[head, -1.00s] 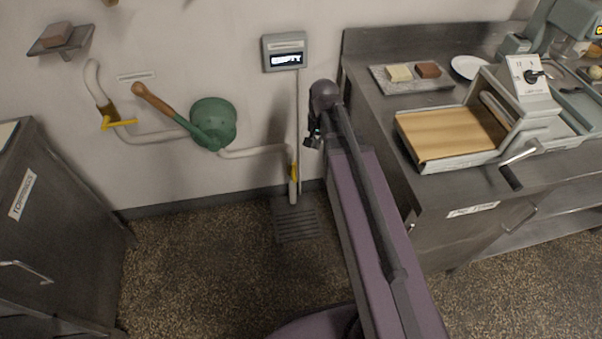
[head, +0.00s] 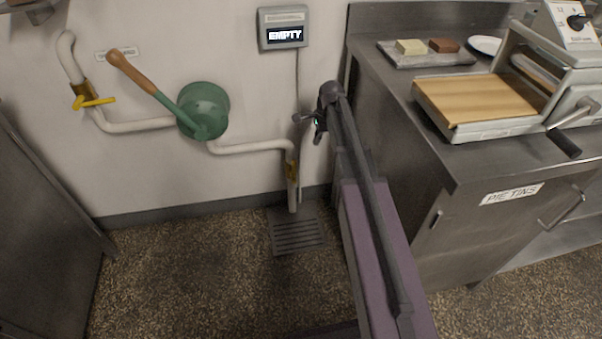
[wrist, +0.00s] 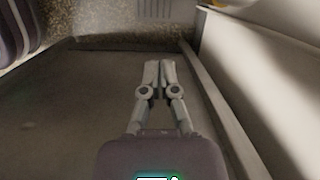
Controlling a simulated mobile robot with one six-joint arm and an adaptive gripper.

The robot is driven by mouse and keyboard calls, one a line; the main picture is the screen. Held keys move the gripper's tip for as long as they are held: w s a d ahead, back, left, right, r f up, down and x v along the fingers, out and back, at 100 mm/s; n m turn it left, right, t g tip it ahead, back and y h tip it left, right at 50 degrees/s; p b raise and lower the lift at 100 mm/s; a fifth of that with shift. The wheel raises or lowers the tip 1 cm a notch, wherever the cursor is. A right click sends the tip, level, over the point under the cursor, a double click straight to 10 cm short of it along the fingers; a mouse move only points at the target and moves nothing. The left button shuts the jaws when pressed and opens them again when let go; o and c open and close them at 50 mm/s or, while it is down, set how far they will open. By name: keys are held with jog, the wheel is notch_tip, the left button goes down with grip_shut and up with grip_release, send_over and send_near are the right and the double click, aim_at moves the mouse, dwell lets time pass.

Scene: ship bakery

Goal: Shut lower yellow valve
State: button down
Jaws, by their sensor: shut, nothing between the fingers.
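The lower yellow valve (head: 291,170) sits on the upright end of the white pipe, above the floor grate. Its handle is hard to make out in the head view; a bit of yellow shows at the top edge of the wrist view (wrist: 216,3) beside a pale pipe. My gripper (head: 297,118) is small in the head view, above the lower valve and apart from it, beside the counter's end. In the wrist view my gripper (wrist: 160,63) is shut and empty, fingertips together. The upper yellow valve (head: 92,101) is at far left, its handle lying roughly sideways.
A green pump (head: 204,110) with a wooden handle is on the wall between the valves. A display (head: 284,34) reads EMPTY. The steel counter (head: 410,125) stands close on my arm's right. The floor around the grate (head: 297,232) is clear.

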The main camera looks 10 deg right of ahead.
aim_at(293, 168)
jog(key=w+d+f+m+b, duration=0.1)
jog(key=w+f+m+b, duration=0.2)
jog(key=w+f+b, duration=0.2)
jog(key=shift+d+f+m, duration=0.3)
jog(key=shift+d+f, duration=0.1)
jog(key=shift+f, duration=0.35)
jog(key=shift+f, duration=0.2)
jog(key=w+a+f+b, duration=0.1)
jog(key=a+f+b, duration=0.5)
jog(key=f+b, duration=0.3)
jog(key=shift+a+f+b, duration=0.15)
jog(key=shift+b, duration=0.3)
jog(key=shift+w, duration=0.1)
dwell(0.4)
